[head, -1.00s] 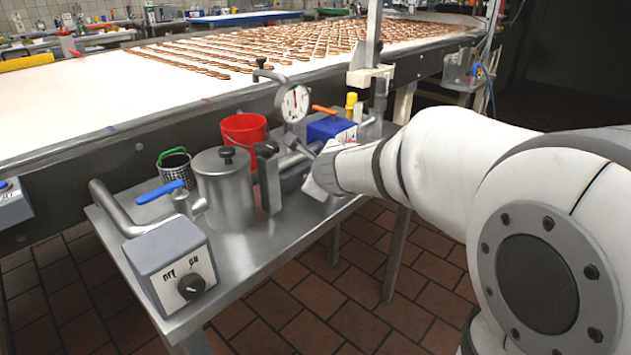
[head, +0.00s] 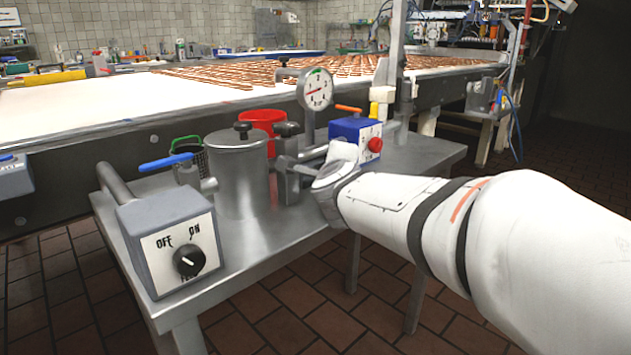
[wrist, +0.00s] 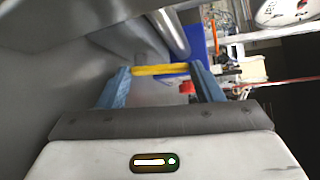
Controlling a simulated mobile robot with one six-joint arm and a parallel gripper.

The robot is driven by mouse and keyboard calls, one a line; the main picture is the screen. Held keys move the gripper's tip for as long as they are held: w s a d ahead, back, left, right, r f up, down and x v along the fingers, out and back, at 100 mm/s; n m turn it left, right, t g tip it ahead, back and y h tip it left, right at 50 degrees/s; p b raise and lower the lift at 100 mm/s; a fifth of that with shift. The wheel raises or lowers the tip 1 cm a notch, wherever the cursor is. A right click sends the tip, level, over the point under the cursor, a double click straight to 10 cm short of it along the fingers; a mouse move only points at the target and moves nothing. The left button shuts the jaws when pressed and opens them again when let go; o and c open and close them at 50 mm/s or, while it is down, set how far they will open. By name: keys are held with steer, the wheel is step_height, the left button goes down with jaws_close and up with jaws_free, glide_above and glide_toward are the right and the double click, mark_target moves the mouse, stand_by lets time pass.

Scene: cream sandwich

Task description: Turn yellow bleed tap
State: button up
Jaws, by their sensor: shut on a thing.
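The yellow tap handle (wrist: 160,69) shows in the wrist view as a thin yellow bar lying across between my two blue fingertips. My gripper (wrist: 162,76) is shut on it, with one finger at each end of the bar. In the head view my white wrist reaches in from the right to the metal pipework beside the steel pot (head: 238,180). There the wrist hides the yellow handle and the fingers. A round dial gauge (head: 316,88) stands upright just behind the pipework.
A blue box (head: 350,128) with a red button (head: 375,145) stands close behind my wrist. A blue-handled valve (head: 165,162), a grey switch box (head: 168,240) and a red bucket (head: 262,121) share the steel table (head: 270,232). Free floor lies in front.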

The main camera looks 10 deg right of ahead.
steer(key=shift+a+f+b, duration=0.1)
steer(key=shift+f+b, duration=0.1)
steer(key=shift+b, duration=0.15)
stand_by(0.3)
steer(key=o, duration=1)
steer(key=shift+s, duration=0.1)
